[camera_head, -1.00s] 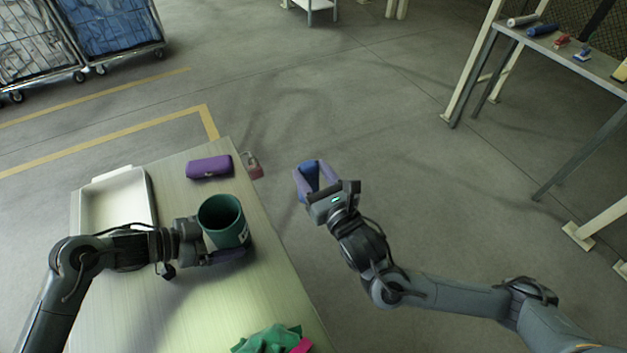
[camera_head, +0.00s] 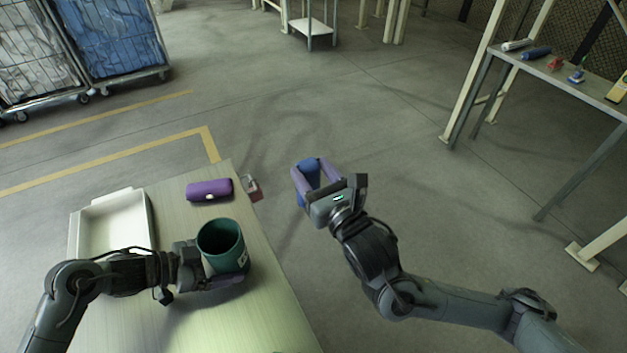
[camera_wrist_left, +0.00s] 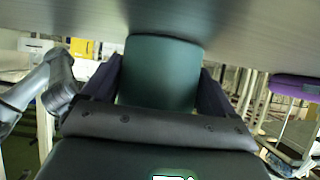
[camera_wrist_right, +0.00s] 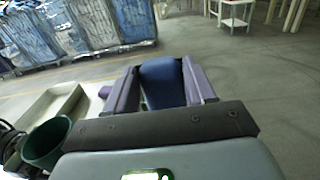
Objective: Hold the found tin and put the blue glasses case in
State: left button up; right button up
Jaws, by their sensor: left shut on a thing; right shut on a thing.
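The tin is a dark green open-topped cylinder (camera_head: 222,245) above the table's right side. My left gripper (camera_head: 222,280) is shut on it; in the left wrist view the tin (camera_wrist_left: 160,75) sits between both fingers. My right gripper (camera_head: 318,176) is shut on the blue glasses case (camera_head: 308,178) and holds it in the air over the floor, right of the table. In the right wrist view the blue case (camera_wrist_right: 162,82) is between the purple-grey fingers. The tin (camera_wrist_right: 46,143) also shows at the lower left there. The tin's inside bottom is hidden.
A purple case (camera_head: 209,190) lies on the table (camera_head: 200,325) behind the tin. A white tray (camera_head: 112,222) stands at the table's left. A red padlock-like thing (camera_head: 252,188) is at the table's right edge. A shelf (camera_head: 590,85) with small items stands far right.

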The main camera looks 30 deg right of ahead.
notch_tip(320, 180, up, 7)
jog(key=shift+r, duration=0.2)
dwell(0.6)
jog(key=shift+r, duration=0.1)
dwell(0.4)
jog(key=a+r+n+y, duration=0.4)
jog(key=a+r+y, duration=0.2)
jog(key=a, duration=0.3)
jog(key=n+g+y, duration=0.5)
jog(key=y, duration=0.2)
send_over(227, 252)
jog(key=w+d, duration=0.1)
jog(key=w, duration=0.1)
notch_tip(227, 252, down, 14)
jog(key=shift+w+d+f, duration=0.1)
jog(key=shift+f, duration=1.15)
jog(key=shift+w+d+f, duration=0.1)
jog(key=shift+f, duration=1.15)
